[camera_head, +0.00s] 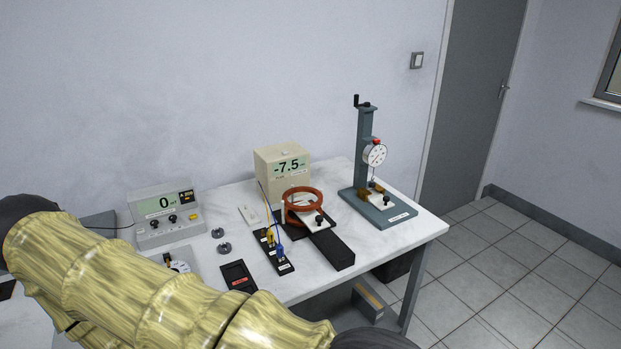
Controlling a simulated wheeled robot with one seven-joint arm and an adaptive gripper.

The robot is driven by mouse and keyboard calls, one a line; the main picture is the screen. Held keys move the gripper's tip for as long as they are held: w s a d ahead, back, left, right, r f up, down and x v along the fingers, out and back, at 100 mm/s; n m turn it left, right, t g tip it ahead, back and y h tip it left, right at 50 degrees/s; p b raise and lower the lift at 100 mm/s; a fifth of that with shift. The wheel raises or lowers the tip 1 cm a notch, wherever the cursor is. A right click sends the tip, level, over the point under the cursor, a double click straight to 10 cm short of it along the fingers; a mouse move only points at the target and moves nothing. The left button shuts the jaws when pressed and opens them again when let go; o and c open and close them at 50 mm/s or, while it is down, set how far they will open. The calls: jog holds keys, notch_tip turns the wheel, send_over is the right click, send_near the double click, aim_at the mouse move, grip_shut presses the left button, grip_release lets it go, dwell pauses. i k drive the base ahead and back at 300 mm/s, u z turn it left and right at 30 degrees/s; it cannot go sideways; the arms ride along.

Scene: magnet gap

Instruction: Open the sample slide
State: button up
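A copper-red ring coil (303,199) stands on a long black base (331,250) in the middle of the table. A pale plate (327,228) with a black knob (319,219) lies on that base at the ring's front. A second black knob (385,203) sits on a pale plate on the blue-grey dial-gauge stand (362,157) to the right. No readable label tells which of these is the sample slide. My arm in its yellow sleeve crosses the lower left and leaves the bottom edge. My gripper is not in view.
A grey meter (166,212) reading 0 is at left. A black strip with yellow and blue plugs (273,250) lies left of the base. The marble tabletop (425,226) is clear at its right corner.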

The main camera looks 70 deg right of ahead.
aim_at(314, 223)
jog(key=z, duration=2.25)
jog(key=k, duration=0.4)
jog(key=u, duration=0.4)
jog(key=i, duration=0.35)
jog(key=u, duration=0.05)
